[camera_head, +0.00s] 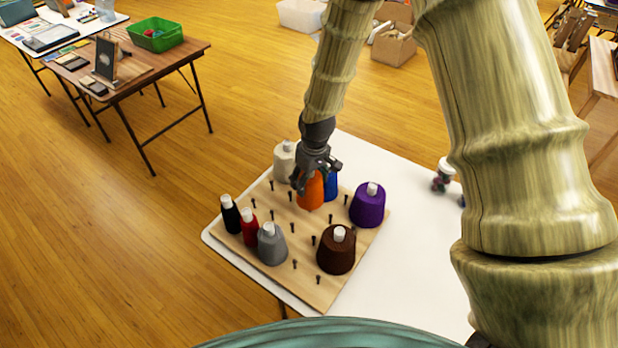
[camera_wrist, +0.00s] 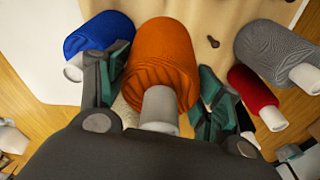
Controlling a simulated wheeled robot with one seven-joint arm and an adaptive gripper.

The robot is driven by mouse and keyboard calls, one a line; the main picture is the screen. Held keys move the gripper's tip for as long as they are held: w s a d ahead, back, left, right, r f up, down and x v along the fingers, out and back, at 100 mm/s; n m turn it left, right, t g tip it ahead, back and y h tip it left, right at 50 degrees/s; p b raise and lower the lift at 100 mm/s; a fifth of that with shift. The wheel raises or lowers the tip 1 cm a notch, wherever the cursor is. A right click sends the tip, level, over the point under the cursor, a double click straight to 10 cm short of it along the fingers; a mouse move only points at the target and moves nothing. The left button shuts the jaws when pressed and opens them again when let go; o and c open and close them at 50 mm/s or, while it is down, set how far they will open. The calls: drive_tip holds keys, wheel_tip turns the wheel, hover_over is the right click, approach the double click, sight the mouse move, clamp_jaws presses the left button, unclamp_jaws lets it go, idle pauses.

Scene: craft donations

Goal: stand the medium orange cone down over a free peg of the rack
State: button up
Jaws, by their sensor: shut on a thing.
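The orange cone (camera_head: 311,194) is in my gripper (camera_head: 314,178), over the far middle part of the wooden peg rack (camera_head: 305,290). The cone is upright, with its white tip up between the fingers. In the wrist view the orange cone (camera_wrist: 163,50) sits between the two green-padded fingers of my gripper (camera_wrist: 163,80), which are shut on it. Its base hides what is under it, so I cannot tell whether it touches the board or a peg. Free dark pegs show on the board, such as one at the left (camera_head: 253,203) and one near the front (camera_head: 294,264).
Cream (camera_head: 284,164), purple (camera_head: 368,205), brown (camera_head: 336,250), grey (camera_head: 271,244), red (camera_head: 249,228) and black (camera_head: 230,214) cones stand around the rack.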

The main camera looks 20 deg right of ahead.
sight(310, 192)
drive_tip(key=shift+f, duration=0.15)
drive_tip(key=shift+f+b, duration=1.4)
drive_tip(key=shift+f, duration=1.25)
drive_tip(key=shift+f, duration=0.25)
drive_tip(key=o, duration=1.2)
drive_tip(key=shift+r, duration=0.1)
drive_tip(key=r, duration=0.4)
drive_tip(key=s+r, duration=0.1)
drive_tip(key=r, duration=0.6)
drive_tip(key=shift+s+d+r, duration=0.15)
drive_tip(key=shift+d+r, duration=0.1)
drive_tip(key=shift+r, duration=0.1)
